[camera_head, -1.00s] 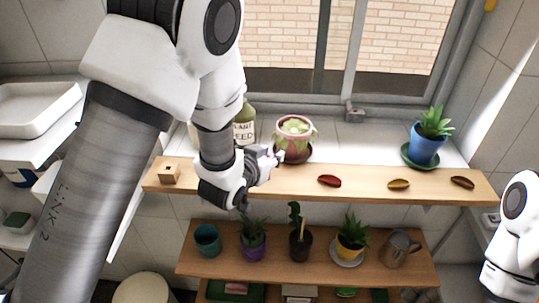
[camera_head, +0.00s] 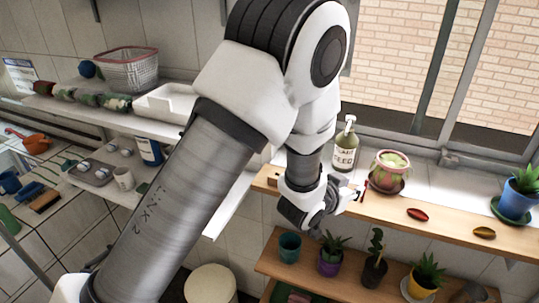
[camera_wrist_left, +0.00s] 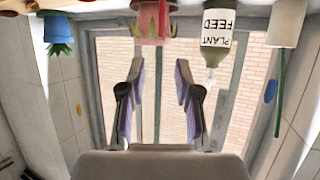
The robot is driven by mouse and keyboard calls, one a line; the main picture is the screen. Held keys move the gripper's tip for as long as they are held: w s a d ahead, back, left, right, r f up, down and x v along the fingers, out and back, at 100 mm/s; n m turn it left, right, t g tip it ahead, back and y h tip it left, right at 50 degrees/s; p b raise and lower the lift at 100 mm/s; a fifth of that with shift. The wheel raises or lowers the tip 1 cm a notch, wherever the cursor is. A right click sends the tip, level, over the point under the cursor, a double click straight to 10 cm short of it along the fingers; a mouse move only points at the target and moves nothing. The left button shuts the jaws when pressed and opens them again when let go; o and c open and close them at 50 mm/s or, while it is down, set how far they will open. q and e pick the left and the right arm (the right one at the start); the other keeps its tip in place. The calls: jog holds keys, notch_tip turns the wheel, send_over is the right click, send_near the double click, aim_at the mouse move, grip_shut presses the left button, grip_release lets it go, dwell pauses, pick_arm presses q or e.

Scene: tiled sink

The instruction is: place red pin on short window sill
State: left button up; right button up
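A small red leaf-shaped piece (camera_head: 417,214), perhaps the red pin, lies on the wooden shelf (camera_head: 455,232) along the window. My right gripper is out of view.
A plant feed bottle (camera_head: 345,150) and a pink potted plant (camera_head: 390,172) stand behind my left gripper. A blue pot (camera_head: 516,203) stands further right. A wooden block (camera_head: 273,180) sits at the shelf's left end. Several pots stand on a lower shelf (camera_head: 335,285).

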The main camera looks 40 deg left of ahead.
pick_arm(q)
jog(key=s+a+f+n+g+y, duration=0.1)
jog(key=s+f+g, duration=0.2)
jog(key=s+f, duration=0.35)
jog(key=s+a+f+g, duration=0.2)
jog(key=s+f, duration=0.2)
jog(key=f, duration=0.6)
jog(key=s+a+f+g, duration=0.1)
jog(key=s+f+g, duration=0.3)
jog(key=s+f, duration=0.3)
jog(key=s+a+f+g, duration=0.1)
jog(key=s+f+g, duration=0.3)
jog(key=s, duration=1.4)
notch_tip(320, 180, down, 3)
jog(key=shift+f+n+y, duration=0.1)
jog(key=shift+n+y, duration=0.2)
jog(key=shift+n, duration=0.1)
jog(key=shift+w+a, duration=0.1)
jog(key=shift+w, duration=0.05)
